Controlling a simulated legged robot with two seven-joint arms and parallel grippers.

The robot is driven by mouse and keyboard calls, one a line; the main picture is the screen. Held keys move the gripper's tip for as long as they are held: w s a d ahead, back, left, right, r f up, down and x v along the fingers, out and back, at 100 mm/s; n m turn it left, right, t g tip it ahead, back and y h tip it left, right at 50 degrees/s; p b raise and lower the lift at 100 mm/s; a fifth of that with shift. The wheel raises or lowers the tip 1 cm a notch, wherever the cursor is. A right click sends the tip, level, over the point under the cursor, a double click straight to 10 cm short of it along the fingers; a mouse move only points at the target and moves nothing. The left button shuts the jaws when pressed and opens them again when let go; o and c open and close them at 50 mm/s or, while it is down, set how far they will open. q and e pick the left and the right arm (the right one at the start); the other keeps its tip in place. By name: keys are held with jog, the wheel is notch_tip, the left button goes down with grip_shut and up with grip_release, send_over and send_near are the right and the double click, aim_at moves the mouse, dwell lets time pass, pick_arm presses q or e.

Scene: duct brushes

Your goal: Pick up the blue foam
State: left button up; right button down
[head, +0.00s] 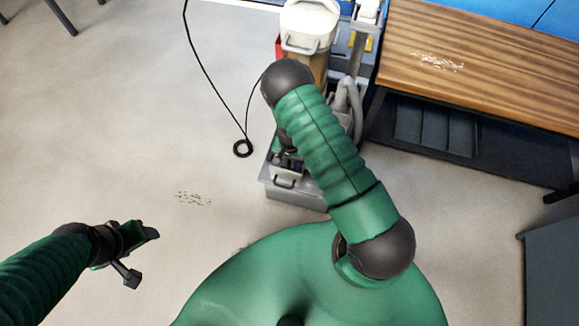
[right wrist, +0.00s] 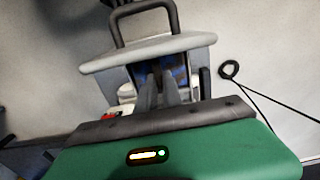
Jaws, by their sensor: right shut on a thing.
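The blue foam (right wrist: 180,76) shows in the right wrist view as blue patches beside and behind the dark fingers; most of it is hidden. My right gripper (right wrist: 159,92) points down into a grey box with a dark handle (right wrist: 105,62) and is shut on the foam. In the head view my right forearm covers much of this spot, and the grey box (head: 290,192) stands on the floor below it. My left gripper (head: 142,255) is apart from everything over bare floor at the lower left, its fingers spread and empty.
A white-topped canister (head: 309,28) and grey equipment with a hose (head: 350,100) stand just behind the box. A wooden bench (head: 480,65) with pale crumbs is at the right. A black cord ends in a ring (head: 243,148) on the floor. The floor at left is mostly clear.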

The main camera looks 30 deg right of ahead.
jog(key=shift+d+r, duration=0.1)
jog(key=shift+r, duration=0.1)
notch_tip(320, 180, up, 24)
jog(key=p, duration=1)
jog(key=shift+f, duration=0.2)
jog(key=shift+p, duration=0.35)
